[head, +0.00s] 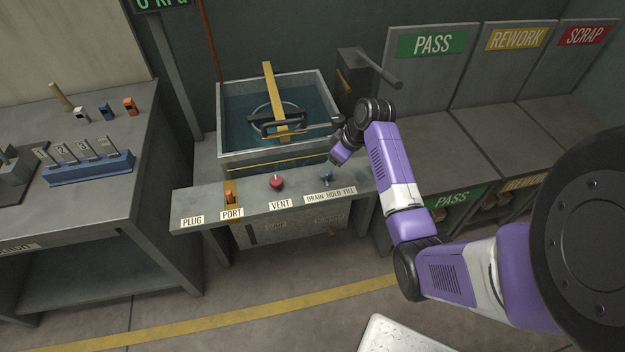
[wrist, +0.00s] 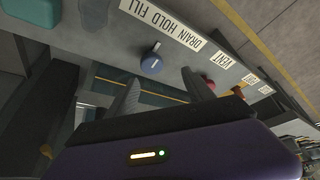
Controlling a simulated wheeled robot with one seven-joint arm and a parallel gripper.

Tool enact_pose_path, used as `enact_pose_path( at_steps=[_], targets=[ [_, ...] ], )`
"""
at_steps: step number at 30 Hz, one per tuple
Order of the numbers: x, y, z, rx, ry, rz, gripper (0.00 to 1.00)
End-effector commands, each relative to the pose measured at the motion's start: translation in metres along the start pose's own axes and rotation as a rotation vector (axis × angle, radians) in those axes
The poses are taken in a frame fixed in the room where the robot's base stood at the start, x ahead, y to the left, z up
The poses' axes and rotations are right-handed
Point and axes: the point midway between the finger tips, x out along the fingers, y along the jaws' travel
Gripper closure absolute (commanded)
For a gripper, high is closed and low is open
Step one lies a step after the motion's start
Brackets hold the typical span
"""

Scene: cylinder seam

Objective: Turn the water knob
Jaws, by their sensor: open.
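The water knob (head: 326,179) is a small blue-grey knob on the grey shelf, just behind the DRAIN HOLD FILL label (head: 331,194). In the wrist view the knob (wrist: 151,64) is round and blue with a pale mark on its face, and the label (wrist: 163,24) is beyond it. My gripper (wrist: 160,83) is open and empty. Its two fingers point toward the knob, which lies just past the fingertips and roughly between them in that view. I see no contact. In the head view my gripper (head: 338,157) is above and slightly right of the knob, with its fingers hard to make out.
On the same shelf are a red VENT knob (head: 277,182) and an orange PORT fitting (head: 229,196). Behind it is a water tank (head: 221,125) with a yellow bar (head: 267,85) across it. A grey lever (head: 378,69) stands behind my arm. PASS bins (head: 432,45) are at right.

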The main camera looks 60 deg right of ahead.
Motion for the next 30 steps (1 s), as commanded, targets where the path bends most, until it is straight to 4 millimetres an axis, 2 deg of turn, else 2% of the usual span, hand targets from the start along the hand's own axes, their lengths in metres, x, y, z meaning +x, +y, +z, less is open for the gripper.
enact_pose_path(
  at_steps=[1, 3, 7, 21, 30],
  targets=[
    [-0.008, 0.015, 0.003, -0.001, -0.014, -0.001, 0.39],
    [-0.014, 0.024, 0.006, -0.004, -0.029, -0.008, 0.39],
    [-0.014, 0.029, 0.008, -0.009, -0.042, -0.016, 0.39],
    [0.050, 0.027, 0.011, -0.009, -0.042, -0.016, 0.39],
    [0.060, 0.028, 0.011, -0.008, -0.039, -0.013, 0.39]
  ],
)
